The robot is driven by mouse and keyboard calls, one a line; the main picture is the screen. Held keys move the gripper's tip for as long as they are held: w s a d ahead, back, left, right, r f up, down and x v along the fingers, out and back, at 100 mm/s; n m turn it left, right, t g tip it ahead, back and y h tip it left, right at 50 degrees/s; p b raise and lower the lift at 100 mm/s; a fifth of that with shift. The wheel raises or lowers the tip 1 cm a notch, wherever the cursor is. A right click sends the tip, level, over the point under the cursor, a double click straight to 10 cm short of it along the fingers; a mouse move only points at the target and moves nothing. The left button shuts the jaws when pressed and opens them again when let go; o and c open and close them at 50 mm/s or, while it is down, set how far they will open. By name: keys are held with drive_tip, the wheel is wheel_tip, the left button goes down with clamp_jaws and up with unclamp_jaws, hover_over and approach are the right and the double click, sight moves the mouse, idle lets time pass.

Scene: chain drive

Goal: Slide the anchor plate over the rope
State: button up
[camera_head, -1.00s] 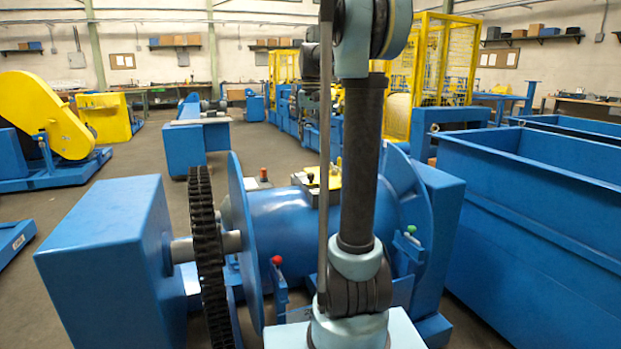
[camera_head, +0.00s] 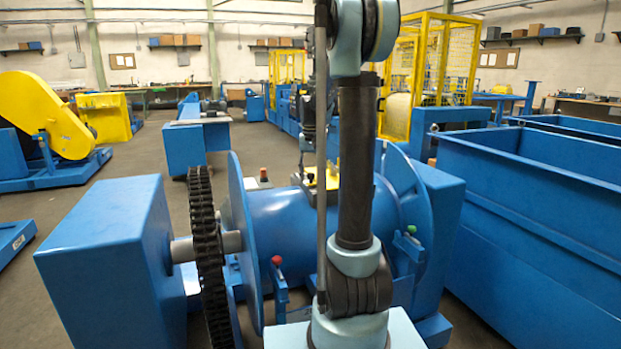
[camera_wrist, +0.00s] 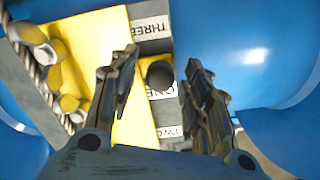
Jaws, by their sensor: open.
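A yellow plate (camera_wrist: 95,50) lies on the blue drum under my gripper (camera_wrist: 162,68) in the wrist view; I take it as the anchor plate. My gripper is open, its two dark fingers on either side of a round dark knob or hole (camera_wrist: 160,74). I cannot tell whether the fingers touch anything. The twisted rope (camera_wrist: 30,62) runs along the left edge, beside yellow stubs (camera_wrist: 60,75). Labels THREE (camera_wrist: 152,30), ONE and TWO show along the plate's right side. In the head view the yellow piece (camera_head: 331,178) on the drum is partly hidden by my arm.
The blue drum (camera_head: 285,215) has a flange (camera_head: 240,235) and a black chain wheel (camera_head: 205,250) on its left. A red-knobbed lever (camera_head: 277,262) and a green-knobbed lever (camera_head: 411,230) stand in front. A large blue tank (camera_head: 540,220) stands at the right.

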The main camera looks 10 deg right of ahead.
sight(326, 181)
drive_tip(key=shift+f, duration=0.45)
clamp_jaws()
drive_tip(key=shift+w+d, duration=0.2)
drive_tip(key=shift+d, duration=0.85)
drive_tip(key=shift+w+d, duration=0.25)
drive_tip(key=shift+d, duration=0.85)
drive_tip(key=shift+w+d, duration=0.2)
drive_tip(key=shift+d, duration=0.85)
unclamp_jaws()
drive_tip(key=shift+d, duration=0.1)
drive_tip(key=shift+r, duration=0.1)
